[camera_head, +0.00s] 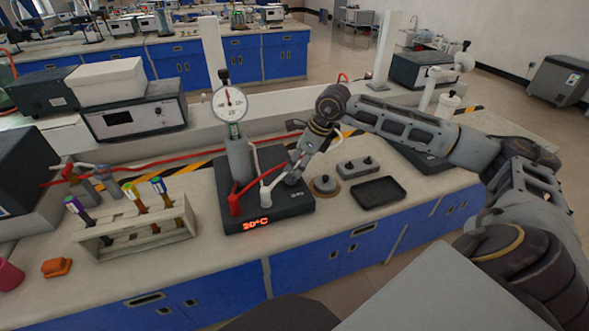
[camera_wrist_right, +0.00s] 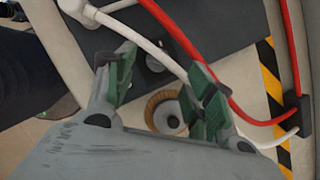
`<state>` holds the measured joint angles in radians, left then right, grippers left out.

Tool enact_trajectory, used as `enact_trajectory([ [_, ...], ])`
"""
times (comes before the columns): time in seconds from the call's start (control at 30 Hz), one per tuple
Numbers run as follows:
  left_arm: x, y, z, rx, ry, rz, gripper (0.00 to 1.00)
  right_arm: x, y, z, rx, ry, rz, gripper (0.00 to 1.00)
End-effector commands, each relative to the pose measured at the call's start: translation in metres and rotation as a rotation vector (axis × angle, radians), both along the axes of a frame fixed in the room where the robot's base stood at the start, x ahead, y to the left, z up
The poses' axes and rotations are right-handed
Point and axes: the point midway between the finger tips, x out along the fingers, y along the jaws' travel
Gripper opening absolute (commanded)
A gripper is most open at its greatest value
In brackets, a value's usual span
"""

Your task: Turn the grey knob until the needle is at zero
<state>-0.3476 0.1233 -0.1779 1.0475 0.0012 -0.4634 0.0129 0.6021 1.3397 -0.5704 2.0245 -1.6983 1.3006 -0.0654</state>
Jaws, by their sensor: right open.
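A round grey knob (camera_head: 325,184) with a brown ring under it stands on the bench, just right of the dark 20°C device. It also shows in the right wrist view (camera_wrist_right: 172,118), partly behind a finger. A white dial gauge (camera_head: 230,103) stands above the device's grey post. Its small red needle points roughly upward; the scale marks are too small to read. My right gripper (camera_head: 291,180) is over the device's right side, left of the grey knob. In the wrist view its green-padded fingers (camera_wrist_right: 155,72) are apart, with nothing held between them. My left gripper is out of view.
The dark device (camera_head: 285,208) has red and white cables (camera_wrist_right: 225,90) close to my right fingers. A grey box with small knobs (camera_head: 358,168) and a black tray (camera_head: 378,192) lie to the right. A tube rack (camera_head: 137,240) stands at left.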

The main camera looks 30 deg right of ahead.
Motion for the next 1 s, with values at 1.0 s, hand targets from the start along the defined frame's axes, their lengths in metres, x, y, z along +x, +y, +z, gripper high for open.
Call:
enact_trajectory([
  [1.0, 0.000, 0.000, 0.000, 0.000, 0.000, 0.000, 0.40, -0.020, -0.015, 0.061, 0.000, 0.000, 0.001, 0.54],
])
